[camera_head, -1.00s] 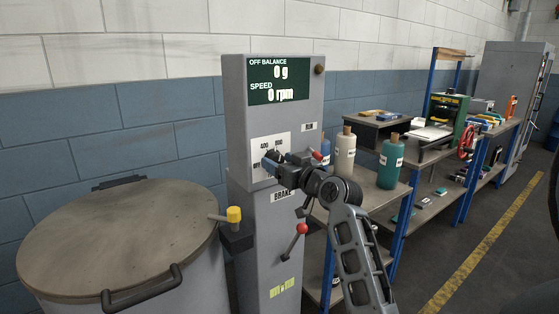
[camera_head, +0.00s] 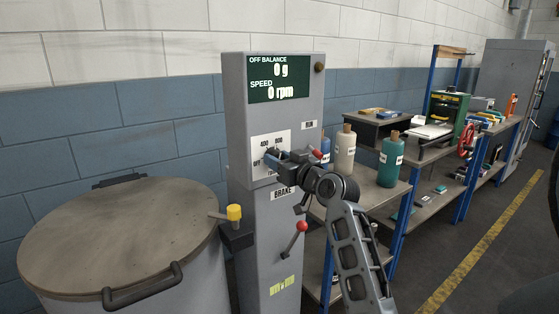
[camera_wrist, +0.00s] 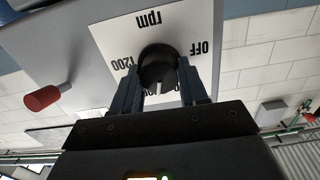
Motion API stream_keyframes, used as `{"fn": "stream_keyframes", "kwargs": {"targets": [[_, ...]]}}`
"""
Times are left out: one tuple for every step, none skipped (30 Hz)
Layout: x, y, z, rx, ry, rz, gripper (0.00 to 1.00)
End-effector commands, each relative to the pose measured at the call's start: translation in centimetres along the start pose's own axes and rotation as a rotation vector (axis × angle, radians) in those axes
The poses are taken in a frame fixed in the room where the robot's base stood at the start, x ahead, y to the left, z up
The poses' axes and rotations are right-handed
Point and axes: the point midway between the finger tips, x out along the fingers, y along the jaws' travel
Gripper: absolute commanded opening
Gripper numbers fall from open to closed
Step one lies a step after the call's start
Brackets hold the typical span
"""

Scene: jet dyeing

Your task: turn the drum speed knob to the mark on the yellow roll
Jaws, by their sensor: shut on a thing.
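The drum speed knob (camera_wrist: 158,66) is black and round, on a white dial plate (camera_wrist: 110,38) lettered "rpm", "OFF" and "1200". Another number is partly hidden behind the knob and fingers. My gripper (camera_wrist: 160,84) has one finger on each side of the knob and is shut on it. A pale line shows on the knob's lower side in the wrist view. In the head view the dial plate (camera_head: 283,140) is on the grey cabinet's front, and my gripper (camera_head: 272,160) covers the knob. The display (camera_head: 276,80) reads 0 g and 0 rpm. I cannot identify a yellow roll.
A red-tipped lever (camera_wrist: 45,96) sticks out beside the dial. Below it on the cabinet is a red-balled brake lever (camera_head: 301,228). A lidded drum (camera_head: 110,235) with a yellow-topped fitting (camera_head: 234,213) stands left. A bench with bottles (camera_head: 391,159) stands right.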

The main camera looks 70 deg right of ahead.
Motion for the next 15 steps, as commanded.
{"fn": "stream_keyframes", "kwargs": {"targets": [[0.00, -0.02, -0.03, 0.009, 0.000, 0.000, 0.13], [0.01, -0.06, -0.07, 0.022, 0.000, -0.001, 0.13], [0.02, -0.10, -0.11, 0.047, -0.001, -0.002, 0.13], [0.01, -0.09, -0.14, 0.072, -0.001, -0.001, 0.13], [0.01, -0.09, -0.16, 0.098, -0.001, -0.001, 0.13], [0.02, -0.11, -0.17, 0.132, -0.001, -0.002, 0.13], [0.01, -0.06, -0.17, 0.156, -0.001, -0.001, 0.13], [0.01, -0.06, -0.17, 0.178, 0.000, -0.001, 0.13], [0.02, -0.07, -0.15, 0.201, 0.000, -0.002, 0.13], [0.01, -0.04, -0.13, 0.215, 0.000, -0.001, 0.13], [0.00, 0.01, -0.11, 0.224, 0.001, 0.000, 0.13], [-0.01, 0.04, -0.08, 0.232, 0.001, 0.000, 0.13], [-0.01, 0.06, -0.06, 0.235, 0.001, 0.000, 0.13], [-0.02, 0.07, -0.05, 0.235, 0.001, 0.000, 0.13], [-0.02, 0.07, -0.04, 0.235, 0.001, 0.000, 0.13]]}}
